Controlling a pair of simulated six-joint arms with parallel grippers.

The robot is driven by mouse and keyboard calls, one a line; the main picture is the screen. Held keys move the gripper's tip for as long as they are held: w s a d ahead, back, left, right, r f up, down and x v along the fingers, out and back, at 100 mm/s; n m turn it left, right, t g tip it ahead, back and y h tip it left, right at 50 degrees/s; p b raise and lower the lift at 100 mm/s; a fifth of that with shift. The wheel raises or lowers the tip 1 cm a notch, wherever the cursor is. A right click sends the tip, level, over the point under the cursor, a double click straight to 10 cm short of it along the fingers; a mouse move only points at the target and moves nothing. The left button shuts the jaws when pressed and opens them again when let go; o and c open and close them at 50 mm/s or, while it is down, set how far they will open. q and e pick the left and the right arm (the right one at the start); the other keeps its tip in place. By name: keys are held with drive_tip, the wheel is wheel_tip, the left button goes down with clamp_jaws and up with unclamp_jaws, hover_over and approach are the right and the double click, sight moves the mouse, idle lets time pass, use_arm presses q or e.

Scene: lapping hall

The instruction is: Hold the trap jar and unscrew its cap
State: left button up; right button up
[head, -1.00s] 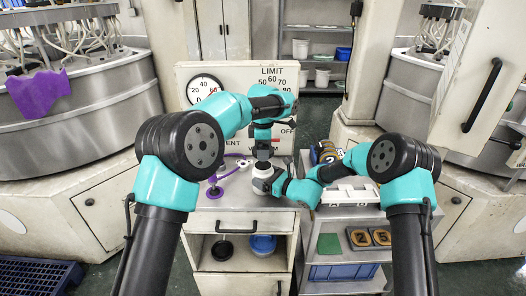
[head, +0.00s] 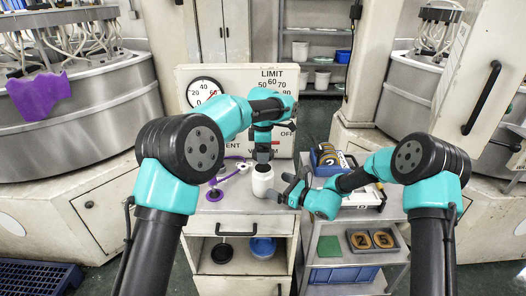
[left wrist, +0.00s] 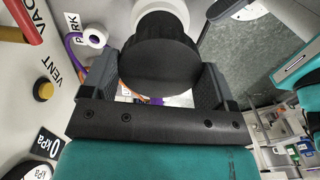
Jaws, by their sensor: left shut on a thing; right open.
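The trap jar (head: 262,185) is white and upright at the top of the cabinet, in the middle of the head view. Whether it touches the cabinet top I cannot tell. My left gripper (head: 263,157) comes down from above and is shut on the black cap (left wrist: 160,52). In the left wrist view the cap lies between both fingers, with the white jar beyond it. Whether the thread still engages is hidden. My right gripper (head: 283,188) is open and empty, close to the right of the jar.
A purple-and-white fitting (head: 214,194) lies left of the jar. The gauge panel (head: 240,130) stands behind. Bowls sit on the cabinet shelf below.

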drive_tip(key=v, duration=0.5)
drive_tip(key=shift+s+d, duration=0.1)
drive_tip(key=shift+d, duration=0.05)
